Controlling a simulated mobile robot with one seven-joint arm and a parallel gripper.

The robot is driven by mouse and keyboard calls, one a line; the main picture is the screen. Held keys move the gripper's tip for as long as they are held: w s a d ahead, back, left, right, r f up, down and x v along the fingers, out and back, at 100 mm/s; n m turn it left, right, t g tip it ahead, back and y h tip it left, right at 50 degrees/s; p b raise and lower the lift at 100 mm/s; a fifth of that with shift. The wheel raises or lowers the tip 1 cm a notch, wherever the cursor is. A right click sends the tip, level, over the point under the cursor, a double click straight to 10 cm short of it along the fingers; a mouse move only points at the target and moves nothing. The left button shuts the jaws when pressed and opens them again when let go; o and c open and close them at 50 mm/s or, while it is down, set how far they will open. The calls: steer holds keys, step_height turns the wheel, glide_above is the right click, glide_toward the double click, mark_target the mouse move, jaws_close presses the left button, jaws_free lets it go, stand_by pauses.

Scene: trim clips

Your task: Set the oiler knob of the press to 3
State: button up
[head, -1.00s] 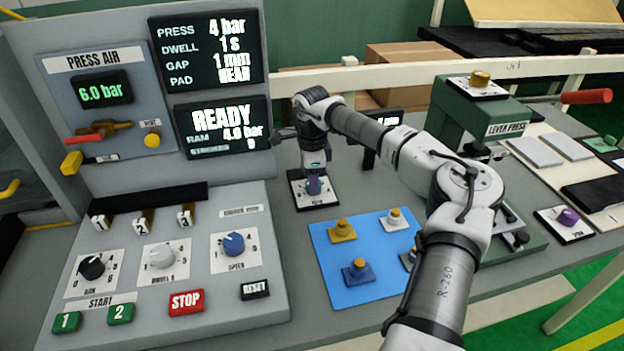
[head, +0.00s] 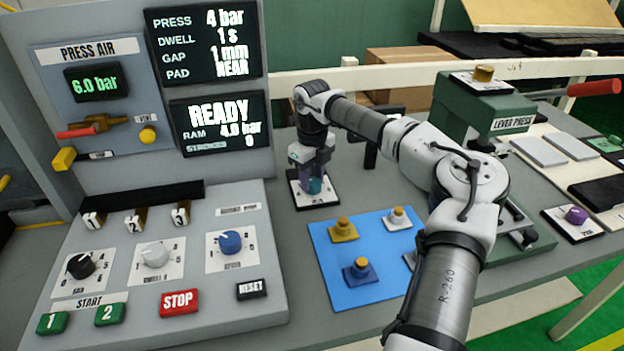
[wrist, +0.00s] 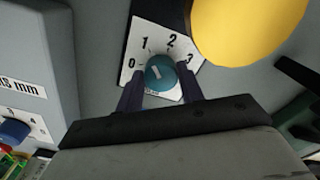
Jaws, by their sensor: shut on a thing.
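A teal round knob (wrist: 161,74) with a short white mark sits on a white plate (wrist: 135,52) numbered 0 to 3 in the wrist view. I cannot tell for sure which number the mark faces. The plate's lower lettering is mostly hidden, so its name cannot be read. My gripper (wrist: 162,80) has its two dark fingers on either side of the knob, shut on it. In the head view my gripper (head: 312,182) reaches down over the same knob (head: 316,186), on its small plate (head: 320,200) beside the control panel.
The control panel (head: 215,275) with dials and buttons stands left. A blue mat (head: 335,290) with several knobbed pieces lies in front. The green lever press (head: 465,110) and a purple knob (head: 576,215) are right. A large yellow round thing (wrist: 245,30) is close in the wrist view.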

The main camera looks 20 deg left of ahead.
steer(key=m+b, duration=0.1)
steer(key=m, duration=0.3)
steer(key=shift+d+m, duration=0.1)
steer(key=shift+m, duration=0.2)
steer(key=m+b, duration=0.1)
steer(key=m, duration=0.3)
steer(key=shift+w+m, duration=0.1)
steer(key=shift+m, duration=0.2)
steer(key=m+b, duration=0.1)
steer(key=m, duration=0.3)
steer(key=shift+d+m, duration=0.1)
steer(key=shift+m, duration=0.2)
steer(key=m+b, duration=0.1)
steer(key=m, duration=0.3)
steer(key=shift+d+m+b, duration=0.1)
steer(key=shift+m+b, duration=0.2)
steer(key=shift+b, duration=0.05)
steer(key=o, duration=1)
steer(key=shift+r, duration=0.1)
